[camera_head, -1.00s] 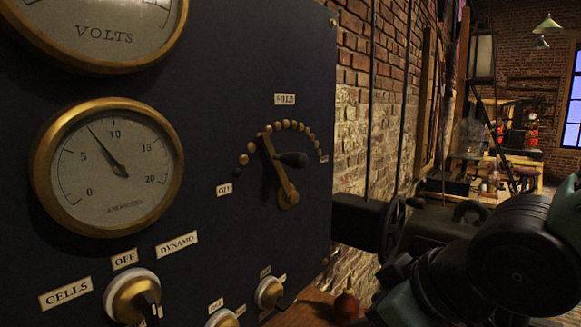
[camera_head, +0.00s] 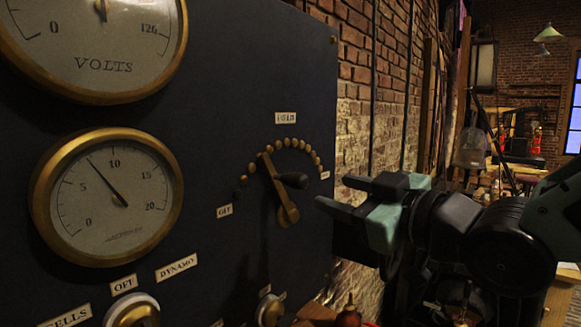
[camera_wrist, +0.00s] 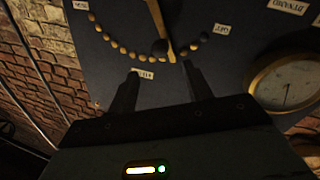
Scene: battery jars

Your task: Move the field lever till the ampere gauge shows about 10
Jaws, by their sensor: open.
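The field lever (camera_head: 281,198) is a brass arm with a black knob (camera_head: 291,180), on a dark panel. Its upper end lies on the left part of an arc of brass studs (camera_head: 293,143). The ampere gauge (camera_head: 108,196) has a brass rim, and its needle points up-left, between 5 and 10, nearer 10. My gripper (camera_head: 332,193) is open and empty, to the right of the lever and apart from it. In the wrist view, the two fingers (camera_wrist: 160,85) point at the panel, with the knob (camera_wrist: 160,47) beyond and between them. The lever (camera_wrist: 162,25) shows upside down there.
The volts gauge (camera_head: 97,50) is above the ampere gauge. Brass switches (camera_head: 131,312) sit along the panel's bottom. A brick wall (camera_head: 357,130) stands right of the panel. The panel around the lever is clear.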

